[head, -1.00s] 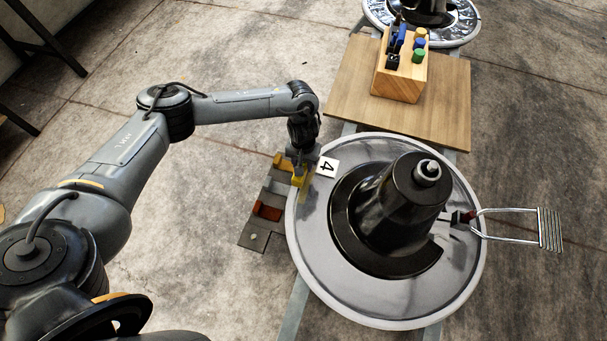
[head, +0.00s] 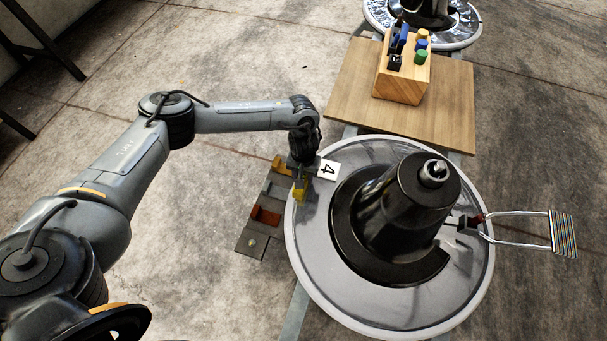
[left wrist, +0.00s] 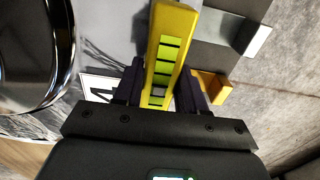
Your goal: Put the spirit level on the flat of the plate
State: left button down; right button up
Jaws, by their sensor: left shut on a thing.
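The yellow spirit level (head: 300,190) is in my left gripper (head: 300,176), over the left rim of the round grey plate (head: 318,285). In the left wrist view the level (left wrist: 168,50) with its green vials stands between the two dark fingers of my left gripper (left wrist: 160,88), which is shut on it. The plate's grey surface (left wrist: 110,35) lies beside and below it there. I cannot tell whether the level touches the plate. My right gripper is not in view.
A black conical base (head: 400,215) with a metal tip stands on the plate. A footrest frame (head: 563,233) sticks out at right. A white card marked 4 (head: 328,169) is near my gripper. A grey rack (head: 252,240) with an orange-red holder (head: 266,215) lies left of the plate. A wooden block (head: 402,82) holds tools.

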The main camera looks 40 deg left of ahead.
pick_arm(q)
jog(key=shift+f, duration=0.1)
jog(key=c, duration=0.6)
grip_release()
jog(key=shift+c, duration=0.2)
